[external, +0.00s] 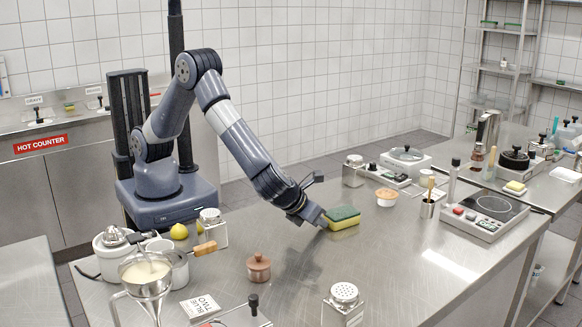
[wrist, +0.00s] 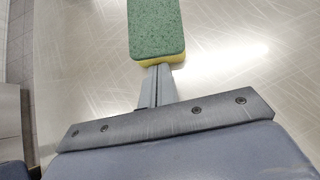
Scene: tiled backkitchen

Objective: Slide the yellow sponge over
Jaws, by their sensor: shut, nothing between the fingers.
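The yellow sponge (external: 343,221) with a green scouring top lies flat on the steel table (external: 400,262), green side up. My gripper (external: 324,222) is low over the table, just left of the sponge. Its fingers are shut with nothing between them. In the wrist view the sponge (wrist: 156,32) lies straight ahead of the shut fingertips (wrist: 159,70). The tips are at its near edge and seem to touch it, though a tiny gap cannot be ruled out. The sponge's far end is cut off by the top of the wrist view.
A hot plate (external: 490,212) is to the right. A brown lidded pot (external: 259,268) and a shaker (external: 343,304) stand nearer. The table right and front of the sponge is clear.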

